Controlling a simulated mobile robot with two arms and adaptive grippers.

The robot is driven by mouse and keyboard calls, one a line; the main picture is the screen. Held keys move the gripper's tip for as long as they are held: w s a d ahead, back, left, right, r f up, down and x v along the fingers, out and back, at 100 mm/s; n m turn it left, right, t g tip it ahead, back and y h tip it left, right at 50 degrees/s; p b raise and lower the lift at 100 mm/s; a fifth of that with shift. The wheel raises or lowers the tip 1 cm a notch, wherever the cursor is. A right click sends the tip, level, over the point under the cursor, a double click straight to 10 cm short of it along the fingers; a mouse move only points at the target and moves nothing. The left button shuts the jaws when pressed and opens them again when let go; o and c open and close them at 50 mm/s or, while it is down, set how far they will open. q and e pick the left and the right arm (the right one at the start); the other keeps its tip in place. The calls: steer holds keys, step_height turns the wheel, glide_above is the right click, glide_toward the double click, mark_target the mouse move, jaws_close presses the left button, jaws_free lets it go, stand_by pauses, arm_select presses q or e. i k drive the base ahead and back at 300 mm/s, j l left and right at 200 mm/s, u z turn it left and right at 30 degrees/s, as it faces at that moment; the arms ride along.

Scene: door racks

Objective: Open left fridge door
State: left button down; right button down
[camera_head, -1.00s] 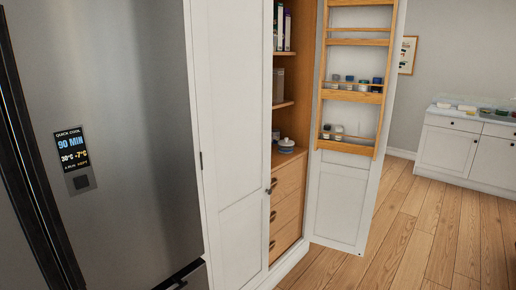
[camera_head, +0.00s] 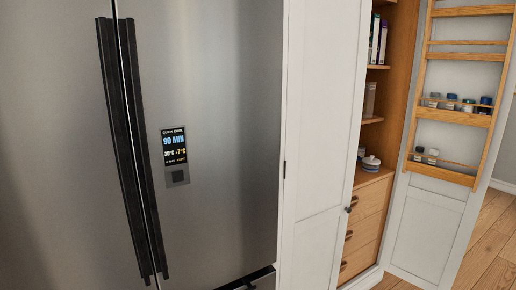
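The left fridge door (camera_head: 55,150) is a brushed steel panel at the left of the head view. It looks shut, with its edge against the right fridge door (camera_head: 225,90). The left door's long dark handle (camera_head: 121,150) runs down beside the seam, close to the right door's dark handle (camera_head: 143,150). The right door carries a small lit display (camera_head: 174,145). The left door's outer side is cut off by the frame. Neither of my grippers is in view.
Right of the fridge stands a white tall cupboard (camera_head: 325,120). Its open door (camera_head: 430,225) carries wooden racks (camera_head: 455,115) with several jars and juts out at the right. Wooden drawers (camera_head: 365,225) show inside. Wooden floor (camera_head: 490,245) shows at the lower right.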

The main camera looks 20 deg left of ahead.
mark_target(71, 217)
steer(key=u, duration=1.95)
